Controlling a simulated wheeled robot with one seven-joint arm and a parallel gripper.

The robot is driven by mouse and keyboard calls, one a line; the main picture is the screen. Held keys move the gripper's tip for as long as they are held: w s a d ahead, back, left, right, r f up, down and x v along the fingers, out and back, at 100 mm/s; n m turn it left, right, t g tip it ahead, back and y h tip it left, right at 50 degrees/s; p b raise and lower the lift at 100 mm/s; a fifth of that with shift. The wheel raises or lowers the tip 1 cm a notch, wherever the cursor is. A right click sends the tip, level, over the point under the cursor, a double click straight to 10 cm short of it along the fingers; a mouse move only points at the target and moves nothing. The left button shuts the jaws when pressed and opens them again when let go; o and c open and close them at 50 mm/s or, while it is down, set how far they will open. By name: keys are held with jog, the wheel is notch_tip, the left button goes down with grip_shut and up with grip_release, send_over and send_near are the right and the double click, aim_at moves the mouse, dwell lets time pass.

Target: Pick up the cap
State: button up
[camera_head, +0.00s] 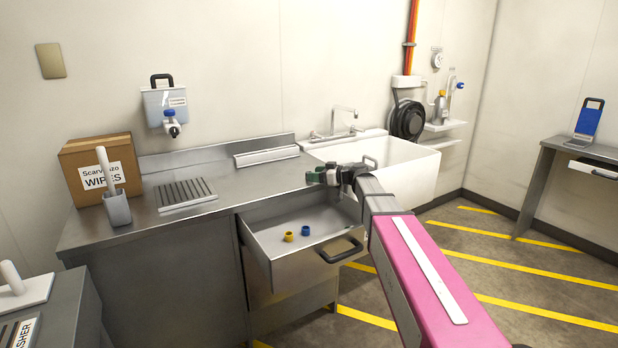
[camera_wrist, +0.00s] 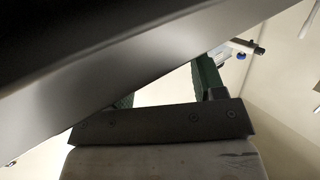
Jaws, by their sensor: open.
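Two small caps, a yellow cap (camera_head: 289,236) and a blue cap (camera_head: 305,231), rest apart on the floor of the open drawer (camera_head: 280,262) in the head view. My gripper (camera_head: 318,176), with dark green fingers, is above and behind the drawer, near the counter's right end and well away from both caps. It is open and holds nothing that I can see. In the wrist view my gripper (camera_wrist: 165,90) is partly covered by a large dark grey surface across the picture. The caps do not show in that view.
The steel counter (camera_head: 235,185) carries a cardboard wipes box (camera_head: 98,165), a grey holder (camera_head: 117,208) and a ribbed tray (camera_head: 186,194). A white sink (camera_head: 405,172) stands behind my arm. The drawer has a dark handle (camera_head: 342,250) at its front. Striped floor lies free at the right.

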aim_at(305, 178)
jog(key=shift+r+x, duration=0.15)
jog(key=shift+x, duration=1.15)
jog(key=shift+r+x, duration=0.1)
jog(key=shift+x, duration=1.25)
jog(key=c, duration=1)
